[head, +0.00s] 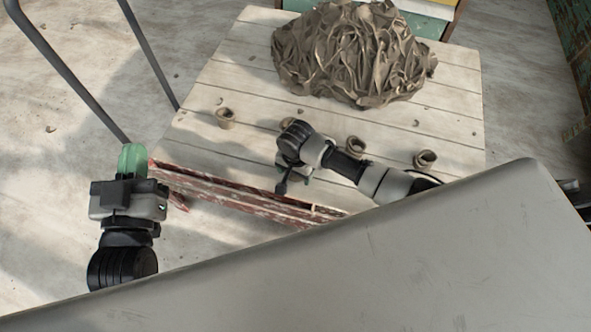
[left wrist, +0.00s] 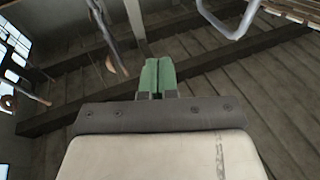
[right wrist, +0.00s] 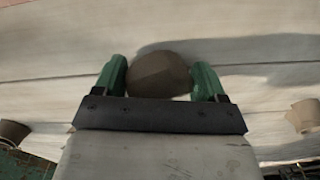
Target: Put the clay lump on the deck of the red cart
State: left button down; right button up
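The clay lump (right wrist: 158,75) is rounded and grey-brown. In the right wrist view it fills the gap between the green fingers of my right gripper (right wrist: 160,80) and appears to touch both. In the head view my right gripper (head: 291,168) is low over the front part of the pale plank deck (head: 240,80), and the lump is hidden there. The cart has a peeling red front edge (head: 240,190). My left gripper (head: 133,152) is left of the deck, empty, with its fingers together; they also show closed in the left wrist view (left wrist: 158,75).
A large heap of clay trimmings (head: 350,55) covers the back of the deck. Several small clay rolls stand in a row, including one at the left (head: 225,118) and one at the right (head: 425,160). A grey tube handle (head: 65,65) rises at the left.

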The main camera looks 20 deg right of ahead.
jog(key=o, duration=0.4)
jog(key=shift+c, duration=0.2)
